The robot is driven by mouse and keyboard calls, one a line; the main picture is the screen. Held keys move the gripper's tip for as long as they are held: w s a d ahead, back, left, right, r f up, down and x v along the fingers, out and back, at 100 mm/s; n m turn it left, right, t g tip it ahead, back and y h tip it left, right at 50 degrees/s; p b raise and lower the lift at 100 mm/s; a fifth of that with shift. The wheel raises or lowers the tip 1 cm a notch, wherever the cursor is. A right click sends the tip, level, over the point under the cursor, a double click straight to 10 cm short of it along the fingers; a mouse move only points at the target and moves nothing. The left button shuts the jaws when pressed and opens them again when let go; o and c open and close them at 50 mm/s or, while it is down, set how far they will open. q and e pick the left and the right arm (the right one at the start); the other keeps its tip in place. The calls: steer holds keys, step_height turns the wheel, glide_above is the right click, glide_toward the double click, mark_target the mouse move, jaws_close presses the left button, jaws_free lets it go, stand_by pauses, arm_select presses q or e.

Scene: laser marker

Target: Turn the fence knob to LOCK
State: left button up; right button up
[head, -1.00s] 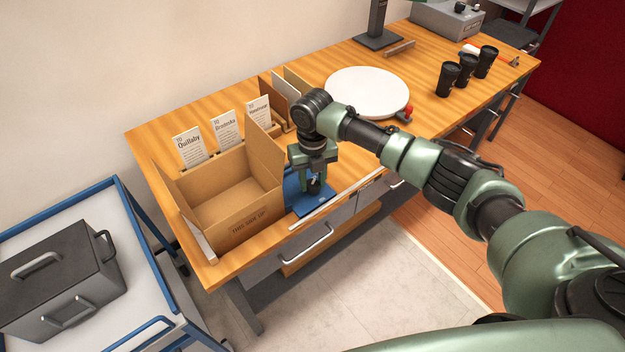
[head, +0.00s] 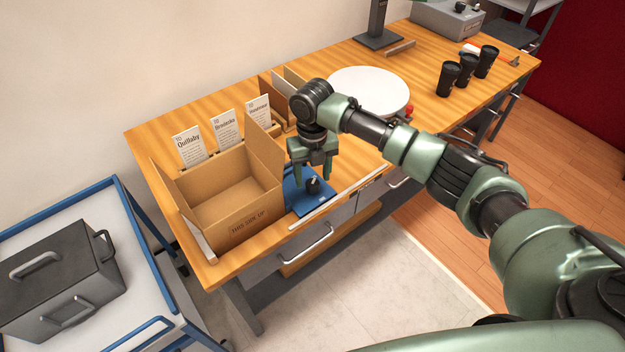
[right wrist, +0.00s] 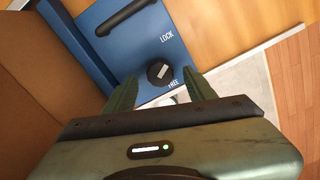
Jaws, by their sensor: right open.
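The fence knob (head: 313,187) is a small round black knob on a blue plate (head: 304,204) at the table's front edge. In the right wrist view the knob (right wrist: 159,73) has a short white mark. A white LOCK label (right wrist: 167,38) is printed above it, and a partly hidden FREE label (right wrist: 173,85) lies below right. My right gripper (head: 312,176) points down above the knob, open and empty, its fingers apart on either side of it in the right wrist view (right wrist: 159,88). My left gripper is not in view.
An open cardboard box (head: 236,226) stands close left of the plate. A black handle or bar (right wrist: 125,17) lies on the plate near LOCK. A white disc (head: 368,90) and black cups (head: 468,68) are farther back. A pale strip (head: 325,209) runs along the table's front edge.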

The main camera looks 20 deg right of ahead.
mark_target(313, 183)
step_height(313, 183, up, 6)
steer(key=shift+f+b, duration=0.1)
steer(key=shift+b, duration=0.45)
steer(key=shift+f, duration=0.1)
